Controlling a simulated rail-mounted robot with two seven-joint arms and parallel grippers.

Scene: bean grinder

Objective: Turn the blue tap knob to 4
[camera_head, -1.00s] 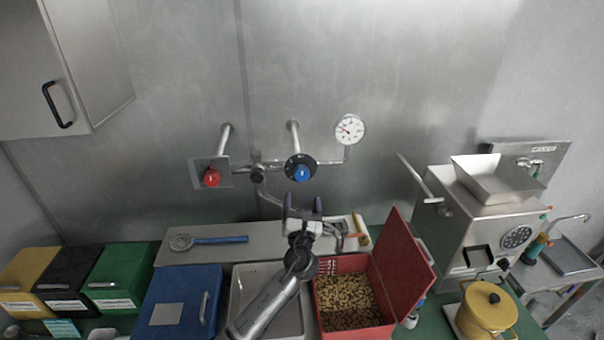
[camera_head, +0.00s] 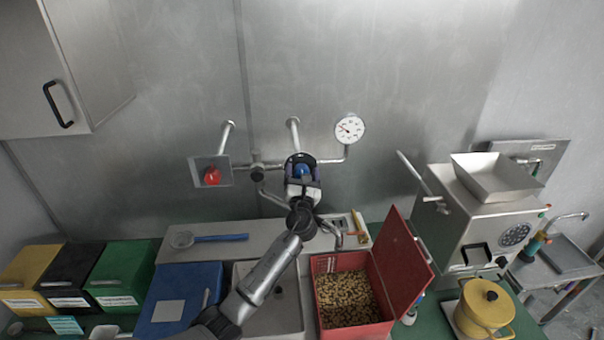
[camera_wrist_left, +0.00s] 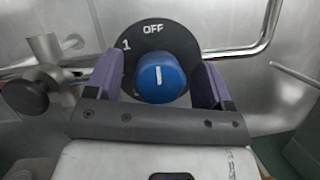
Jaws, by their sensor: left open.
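The blue tap knob (camera_head: 303,170) sits on a black round dial on the back wall pipes. In the left wrist view the blue knob (camera_wrist_left: 161,78) shows a white mark pointing up toward OFF on the black dial (camera_wrist_left: 146,45), with a 1 to the left of OFF. The other numbers are hidden. My left gripper (camera_head: 302,174) is open at the dial. In the left wrist view its two purple fingers (camera_wrist_left: 156,82) stand on either side of the knob, with gaps showing between them and it. My right gripper is not in view.
A red knob (camera_head: 212,176) is on a plate to the left. A pressure gauge (camera_head: 349,129) is at upper right of the dial. Metal pipes (camera_wrist_left: 245,40) run beside the dial. Below are a sink (camera_head: 276,318) and an open red bin (camera_head: 319,265) of beans.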

